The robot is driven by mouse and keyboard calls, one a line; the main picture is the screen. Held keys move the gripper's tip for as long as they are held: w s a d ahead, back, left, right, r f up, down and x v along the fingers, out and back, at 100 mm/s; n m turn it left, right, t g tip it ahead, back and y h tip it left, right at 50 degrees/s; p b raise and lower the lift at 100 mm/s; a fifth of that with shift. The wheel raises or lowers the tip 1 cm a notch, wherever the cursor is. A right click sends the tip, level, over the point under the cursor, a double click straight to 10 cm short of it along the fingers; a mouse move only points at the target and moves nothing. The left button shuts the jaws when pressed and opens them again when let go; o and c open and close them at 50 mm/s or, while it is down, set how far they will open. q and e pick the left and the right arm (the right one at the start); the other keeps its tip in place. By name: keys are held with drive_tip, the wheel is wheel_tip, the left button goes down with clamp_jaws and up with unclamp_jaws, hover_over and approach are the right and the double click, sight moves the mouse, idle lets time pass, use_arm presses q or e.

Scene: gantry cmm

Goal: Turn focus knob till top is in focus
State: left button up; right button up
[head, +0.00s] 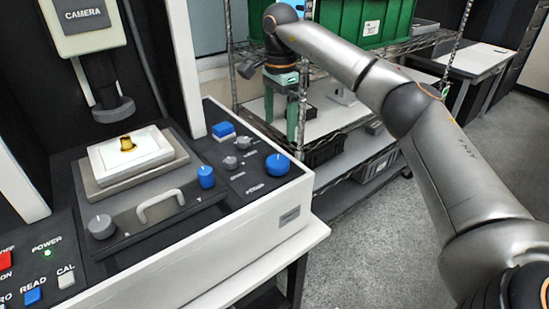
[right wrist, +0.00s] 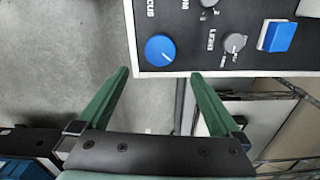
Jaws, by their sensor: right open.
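The focus knob (head: 277,164) is a round blue knob with a white pointer line, at the right end of the console panel. It also shows in the right wrist view (right wrist: 160,50), beside a partly cut-off label ending in "OCUS". My right gripper (head: 285,128) is open and empty, with green fingers pointing down beyond the panel's far right edge. In the right wrist view its fingertips (right wrist: 160,74) are spread to either side of the knob's line, short of it and apart from it. A small brass part (head: 127,143) sits on the white stage plate (head: 150,158) under the camera. My left gripper is out of view.
Small grey knobs (head: 230,163) and a blue button (head: 223,130) are near the focus knob. A blue stage knob (head: 206,176) and a handle (head: 160,205) stand in front of the stage. A wire rack with a green bin (head: 365,22) is behind my right arm. Open floor lies right.

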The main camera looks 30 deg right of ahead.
sight(279, 160)
wheel_tip(279, 160, down, 11)
drive_tip(key=shift+r, duration=0.15)
drive_tip(key=c, duration=1.3)
